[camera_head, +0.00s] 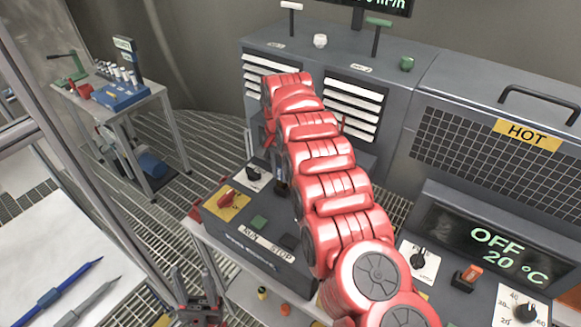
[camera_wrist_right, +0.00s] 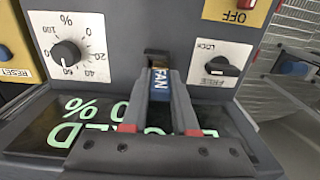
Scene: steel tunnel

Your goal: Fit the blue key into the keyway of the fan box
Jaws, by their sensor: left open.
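The blue key (camera_wrist_right: 161,84), with FAN on its tag, is between the fingers of my right gripper (camera_wrist_right: 160,88) in the right wrist view. Its front end meets a dark slot, the keyway (camera_wrist_right: 157,57), in the fan box panel (camera_wrist_right: 130,40). How deep it sits is hidden. In the head view the dark fan box (camera_head: 272,254) stands mid-picture, partly behind my red right arm, which also hides most of the right gripper. My left gripper (camera_head: 196,288) is open and empty at the bottom, left of the box's front edge.
Beside the keyway are a % knob (camera_wrist_right: 66,53) and a LOCK/FREE switch (camera_wrist_right: 222,66). The HOT box (camera_head: 490,130) and its OFF 20 °C display (camera_head: 495,243) stand at right. A drawer cabinet (camera_head: 395,80) is behind. A bench with blue and grey tools is at left.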

